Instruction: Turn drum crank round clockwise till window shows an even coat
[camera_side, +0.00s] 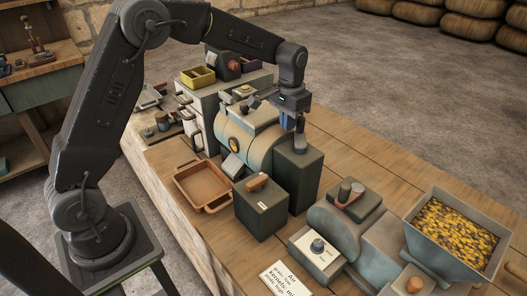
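A pale, rounded metal drum (262,152) lies on its side on the wooden bench, between dark green supports. A small round window (234,143) with a yellow-orange interior shows on its front; the evenness of the coat is too small to judge. My gripper (287,124) points down at the drum's right end, just above and beside the dark green support block (296,172). Something blue shows at its fingers, but I cannot tell whether it is a crank grip or part of the fingers. The drum crank is not clearly visible there.
A brown tray (179,177) sits before the drum, beside a dark green box (262,218) with a wooden handle. At right stand a blower unit with a knob (317,245) and a hopper (419,238) of yellow kernels. A yellow bin (197,82) is behind.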

